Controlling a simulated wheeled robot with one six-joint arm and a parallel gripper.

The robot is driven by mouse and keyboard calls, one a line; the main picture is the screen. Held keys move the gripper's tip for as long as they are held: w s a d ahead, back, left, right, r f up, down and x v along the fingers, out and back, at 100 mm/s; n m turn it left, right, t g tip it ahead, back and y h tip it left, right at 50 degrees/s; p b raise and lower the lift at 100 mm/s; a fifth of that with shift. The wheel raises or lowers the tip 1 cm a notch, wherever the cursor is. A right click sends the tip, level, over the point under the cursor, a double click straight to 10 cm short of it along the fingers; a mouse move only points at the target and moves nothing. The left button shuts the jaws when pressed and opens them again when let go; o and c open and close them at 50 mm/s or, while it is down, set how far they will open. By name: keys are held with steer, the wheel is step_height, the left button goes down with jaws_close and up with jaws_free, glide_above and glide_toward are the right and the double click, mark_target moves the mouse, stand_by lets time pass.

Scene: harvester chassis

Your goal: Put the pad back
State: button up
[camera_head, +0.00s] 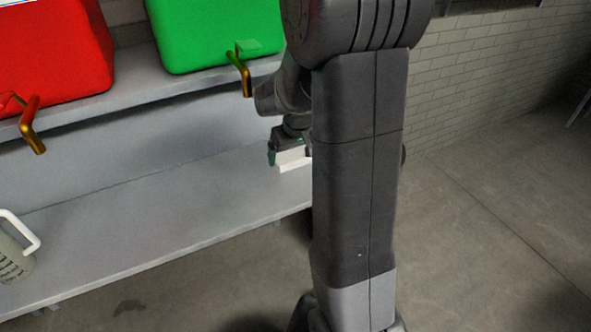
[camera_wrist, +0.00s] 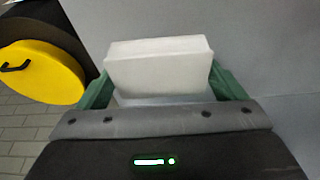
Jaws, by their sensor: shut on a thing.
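The pad is a white rectangular block (camera_wrist: 158,66) between the two green fingers of my gripper (camera_wrist: 160,82) in the wrist view. My gripper is shut on it, with a finger at each short end. In the head view the pad (camera_head: 293,160) shows as a small white piece under my gripper (camera_head: 285,153), over the right part of the grey lower shelf (camera_head: 150,220). My own arm hides part of the gripper and the shelf's right end. I cannot tell whether the pad touches the shelf.
A red container (camera_head: 50,55) and a green container (camera_head: 210,35), with brass taps, stand on the upper shelf. A pale jug (camera_head: 15,255) stands at the lower shelf's left end. A yellow disc (camera_wrist: 45,70) is left in the wrist view. The lower shelf's middle is clear.

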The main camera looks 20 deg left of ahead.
mark_target(291, 178)
steer(key=shift+f, duration=2.9)
steer(key=shift+f+b, duration=0.2)
steer(key=shift+b, duration=0.15)
steer(key=o, duration=0.6)
steer(key=shift+r, duration=0.15)
steer(key=p+v, duration=0.1)
steer(key=v, duration=1.1)
